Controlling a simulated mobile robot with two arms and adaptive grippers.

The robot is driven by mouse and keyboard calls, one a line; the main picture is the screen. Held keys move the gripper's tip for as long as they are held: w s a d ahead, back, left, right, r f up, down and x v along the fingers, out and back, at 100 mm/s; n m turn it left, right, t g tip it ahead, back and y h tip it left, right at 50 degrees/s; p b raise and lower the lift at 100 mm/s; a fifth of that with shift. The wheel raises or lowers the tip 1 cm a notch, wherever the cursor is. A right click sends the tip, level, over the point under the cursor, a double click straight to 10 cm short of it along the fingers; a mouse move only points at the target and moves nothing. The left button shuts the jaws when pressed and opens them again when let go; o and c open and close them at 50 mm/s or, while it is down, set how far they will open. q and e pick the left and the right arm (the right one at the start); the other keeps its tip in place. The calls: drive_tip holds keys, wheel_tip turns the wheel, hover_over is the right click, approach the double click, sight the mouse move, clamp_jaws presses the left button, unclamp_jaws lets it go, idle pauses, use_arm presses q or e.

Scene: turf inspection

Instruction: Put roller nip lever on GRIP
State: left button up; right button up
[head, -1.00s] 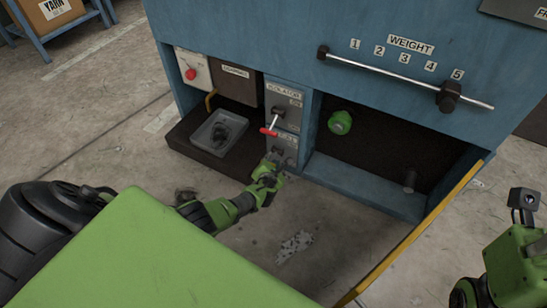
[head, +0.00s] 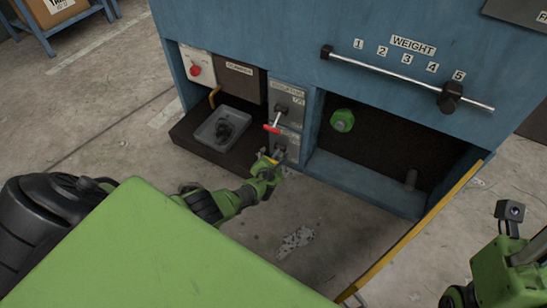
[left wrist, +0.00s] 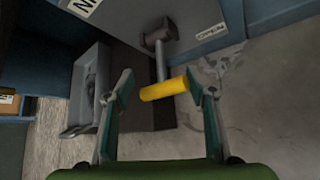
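The roller nip lever has a dark pivot and metal shaft (left wrist: 161,62) ending in a yellow handle (left wrist: 164,90). It sits on the lower grey panel (head: 287,143), below the red-handled isolator lever (head: 272,129). My left gripper (head: 271,165) is at this lever. In the left wrist view its open fingers (left wrist: 162,88) stand on either side of the yellow handle, close to its ends; firm contact is not clear. A small label (left wrist: 297,35) near the lever is hard to read. My right gripper (head: 456,298) shows only partly at the lower right edge.
A grey tray (head: 222,128) stands on the dark ledge left of the lever, also in the left wrist view (left wrist: 78,112). A green knob (head: 342,121) is in the right bay. A yellow-edged panel (head: 420,230) juts out at right. The floor in front is open.

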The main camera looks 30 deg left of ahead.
use_arm(q)
drive_tip(key=shift+w+d+r, duration=0.15)
drive_tip(key=shift+w+d, duration=0.1)
drive_tip(key=shift+d, duration=0.15)
drive_tip(key=shift+d, duration=0.1)
drive_tip(key=shift+s+d+r, duration=0.35)
drive_tip(key=shift+s+r, duration=0.05)
drive_tip(key=shift+s, duration=0.1)
drive_tip(key=v, duration=1)
drive_tip(key=shift+s+a, duration=0.3)
drive_tip(key=shift+s, duration=0.05)
